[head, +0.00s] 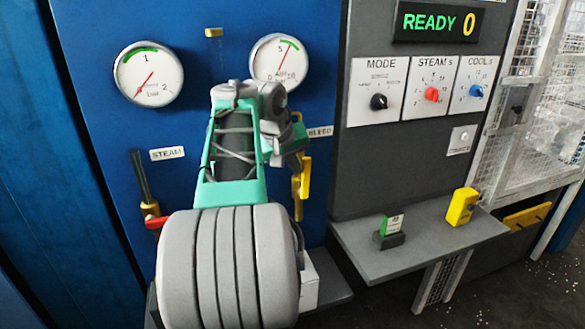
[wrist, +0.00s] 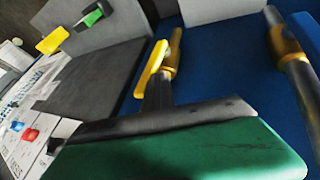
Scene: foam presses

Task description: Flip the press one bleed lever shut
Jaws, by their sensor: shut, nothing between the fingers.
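The yellow bleed lever (head: 304,178) stands upright on the blue press front in the head view, below a partly hidden label (head: 320,131). Its valve is mostly hidden behind my arm. In the wrist view the yellow lever (wrist: 151,68) lies roughly along its brass-coloured pipe (wrist: 174,50). My gripper (head: 298,150) is close to the lever's upper end in the head view, partly hidden by my wrist. In the wrist view my gripper (wrist: 157,95) is shut and empty, its dark fingers pointing at the near end of the lever. I cannot tell whether they touch.
A steam pipe with a red lever (head: 156,222) is at the left. Two gauges (head: 149,73) (head: 279,60) are above. A grey shelf (head: 430,245) juts out at right, bearing a green-and-black item (head: 391,228) and a yellow item (head: 461,206). The panel above reads READY 0.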

